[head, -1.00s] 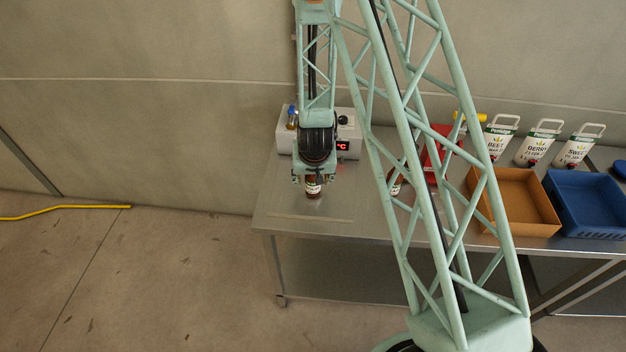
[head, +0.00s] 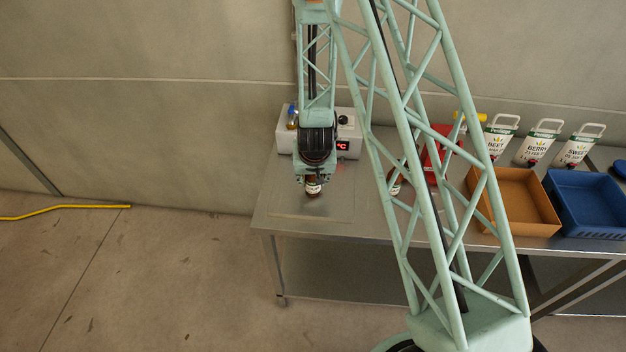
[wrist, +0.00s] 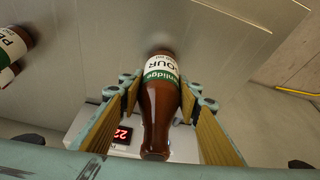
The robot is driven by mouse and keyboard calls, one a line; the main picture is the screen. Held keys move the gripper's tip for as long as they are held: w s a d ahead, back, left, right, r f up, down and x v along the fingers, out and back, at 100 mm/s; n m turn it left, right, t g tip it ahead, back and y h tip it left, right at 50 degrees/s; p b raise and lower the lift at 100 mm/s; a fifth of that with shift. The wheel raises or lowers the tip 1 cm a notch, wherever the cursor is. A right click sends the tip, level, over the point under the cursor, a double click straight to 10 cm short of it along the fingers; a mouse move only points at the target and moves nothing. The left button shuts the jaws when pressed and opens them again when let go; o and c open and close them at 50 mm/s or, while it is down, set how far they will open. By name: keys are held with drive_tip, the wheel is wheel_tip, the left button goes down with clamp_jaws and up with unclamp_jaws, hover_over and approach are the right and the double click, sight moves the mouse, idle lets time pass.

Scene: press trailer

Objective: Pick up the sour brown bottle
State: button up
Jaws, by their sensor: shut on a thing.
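The sour brown bottle (wrist: 158,108) has a white and green label reading "SOUR". In the wrist view it lies lengthwise between the two ribbed finger pads of my gripper (wrist: 172,112), which is shut on it. In the head view the bottle (head: 313,187) shows below my gripper (head: 313,174) at the left part of the steel table (head: 275,222). Its upper part is hidden by the gripper. I cannot tell whether its base touches the table.
Another brown bottle (wrist: 14,45) stands to the side; it shows partly behind my arm in the head view (head: 396,186). A white box with a red display (head: 343,145) is behind. An orange-brown tray (head: 530,229), a blue tray (head: 595,228) and labelled pouches (head: 536,148) are at right.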

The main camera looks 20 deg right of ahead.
drive_tip(key=shift+r, duration=0.2)
drive_tip(key=shift+r, duration=4.85)
drive_tip(key=shift+a, duration=0.1)
